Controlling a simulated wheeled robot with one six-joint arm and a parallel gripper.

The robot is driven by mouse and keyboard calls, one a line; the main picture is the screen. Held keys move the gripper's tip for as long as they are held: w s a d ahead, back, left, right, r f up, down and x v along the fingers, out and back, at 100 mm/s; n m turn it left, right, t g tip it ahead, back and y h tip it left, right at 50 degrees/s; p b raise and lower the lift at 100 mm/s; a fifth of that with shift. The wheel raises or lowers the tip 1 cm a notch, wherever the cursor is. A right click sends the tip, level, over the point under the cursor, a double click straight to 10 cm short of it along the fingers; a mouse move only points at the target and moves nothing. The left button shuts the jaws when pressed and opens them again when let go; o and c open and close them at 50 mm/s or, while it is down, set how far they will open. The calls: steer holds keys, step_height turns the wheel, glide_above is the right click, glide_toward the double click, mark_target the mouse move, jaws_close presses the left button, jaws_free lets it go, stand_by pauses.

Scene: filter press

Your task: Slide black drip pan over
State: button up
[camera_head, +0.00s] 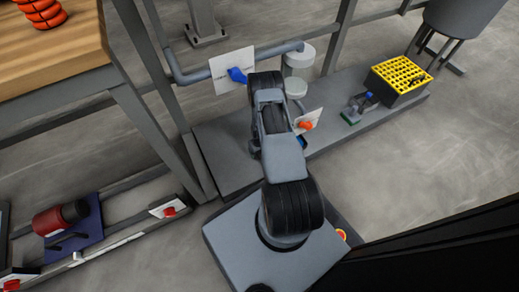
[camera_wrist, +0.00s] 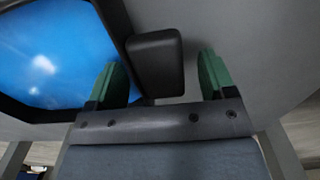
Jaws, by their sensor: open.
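The black drip pan (camera_wrist: 122,22) shows at the upper left of the wrist view, with shiny blue liquid inside its dark rim. A black block-shaped handle (camera_wrist: 156,62) sticks out from its side. My gripper (camera_wrist: 164,78) is open, with its two green-padded fingers on either side of the handle. The left finger is close to the pan's rim; contact cannot be told. A gap shows between the handle and the right finger. In the head view my arm hides the gripper and most or all of the pan.
A grey platform (camera_head: 345,138) carries a yellow-topped crate (camera_head: 399,76) and a small bottle (camera_head: 368,98). A blue valve handle (camera_head: 237,75), an orange handle (camera_head: 306,125) and a white cylinder (camera_head: 298,61) are close to my arm. Grey frame posts stand at left. Open floor lies at right.

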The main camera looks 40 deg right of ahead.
steer(key=shift+f, duration=0.55)
steer(key=shift+c, duration=0.2)
